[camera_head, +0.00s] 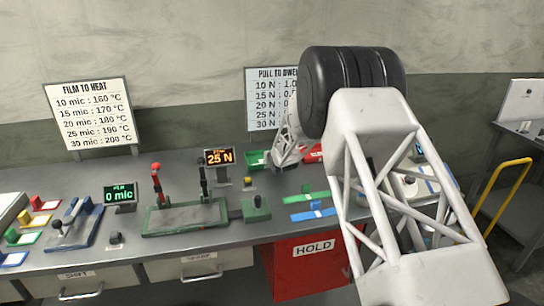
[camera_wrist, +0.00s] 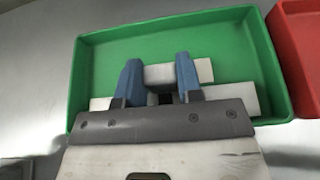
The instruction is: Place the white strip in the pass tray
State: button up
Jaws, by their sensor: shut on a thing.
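The green tray (camera_wrist: 97,62), which I take for the pass tray, lies under my gripper (camera_wrist: 158,72) in the wrist view. My blue fingers are shut on a white piece (camera_wrist: 204,71) that shows between and to the right of them. More white strip (camera_wrist: 243,97) shows lower down, at both sides of the fingers; I cannot tell whether it is the same piece. The white strip is over or in the tray; whether it touches the floor is unclear. In the head view the green tray (camera_head: 253,159) is partly hidden by my arm, and the fingertips are not clear.
A red tray (camera_wrist: 299,45) stands just right of the green tray. On the bench are a lever stand (camera_head: 187,216), a "25 N" display (camera_head: 219,157), a green strip (camera_head: 290,199) and a blue strip (camera_head: 300,217). A red HOLD bin (camera_head: 312,268) is at the bench front.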

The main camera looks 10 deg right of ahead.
jog(key=o, duration=0.9)
jog(key=shift+r, duration=0.1)
jog(key=shift+s+r, duration=0.25)
jog(key=shift+s, duration=0.35)
jog(key=shift+v, duration=5.35)
